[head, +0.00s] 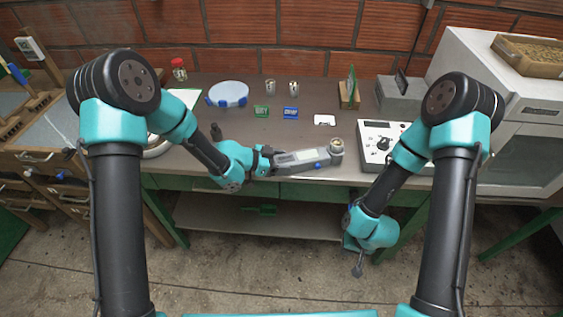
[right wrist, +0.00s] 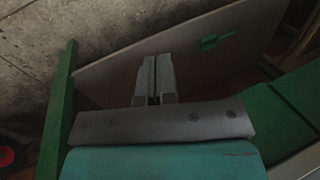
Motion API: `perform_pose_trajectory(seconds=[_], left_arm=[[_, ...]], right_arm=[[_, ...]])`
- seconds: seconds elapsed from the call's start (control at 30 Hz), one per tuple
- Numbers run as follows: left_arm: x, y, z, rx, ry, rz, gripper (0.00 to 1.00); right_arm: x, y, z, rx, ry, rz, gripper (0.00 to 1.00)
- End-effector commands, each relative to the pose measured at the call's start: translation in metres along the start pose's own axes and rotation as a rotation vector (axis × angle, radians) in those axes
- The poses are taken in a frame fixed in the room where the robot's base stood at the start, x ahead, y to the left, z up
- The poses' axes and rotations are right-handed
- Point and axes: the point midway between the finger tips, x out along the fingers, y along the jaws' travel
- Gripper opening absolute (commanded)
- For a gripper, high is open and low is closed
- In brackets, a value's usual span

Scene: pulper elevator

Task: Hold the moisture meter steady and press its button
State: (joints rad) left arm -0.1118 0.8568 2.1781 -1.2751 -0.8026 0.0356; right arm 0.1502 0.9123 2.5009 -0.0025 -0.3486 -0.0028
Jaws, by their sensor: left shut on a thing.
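The moisture meter (head: 307,158) is a long grey hand-held device with a pale display and a round cup at its right end. My left gripper (head: 269,161) is shut on its left end and holds it roughly level over the table's front edge. A small blue part shows on the meter's near side; I cannot tell if it is the button. My right gripper (head: 358,268) hangs low in front of the table, below and right of the meter and apart from it. In the right wrist view its two fingers (right wrist: 153,82) are together with nothing between them.
A white panel box with a dial (head: 376,146) stands right of the meter. Small cups, green and blue signs (head: 291,113) and a round pale dish (head: 229,94) stand farther back. Below are a lower shelf (head: 230,218) and green table legs, near my right gripper.

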Motion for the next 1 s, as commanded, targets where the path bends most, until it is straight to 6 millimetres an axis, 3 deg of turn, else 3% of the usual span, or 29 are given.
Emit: perform_pose_trajectory(seconds=[0.37, 0.67, 1.0], left_arm=[[0.000, 0.000, 0.000, 0.000, 0.000, 0.000, 0.28], [0.000, 0.000, 0.000, 0.000, 0.000, 0.000, 0.28], [0.000, 0.000, 0.000, 0.000, 0.000, 0.000, 0.28]], right_arm=[[0.001, -0.011, -0.014, 0.090, 0.089, 0.020, 0.00], [-0.008, -0.040, -0.055, 0.387, 0.411, 0.061, 0.00], [-0.047, -0.072, -0.086, 0.694, 0.858, 0.036, 0.00]])
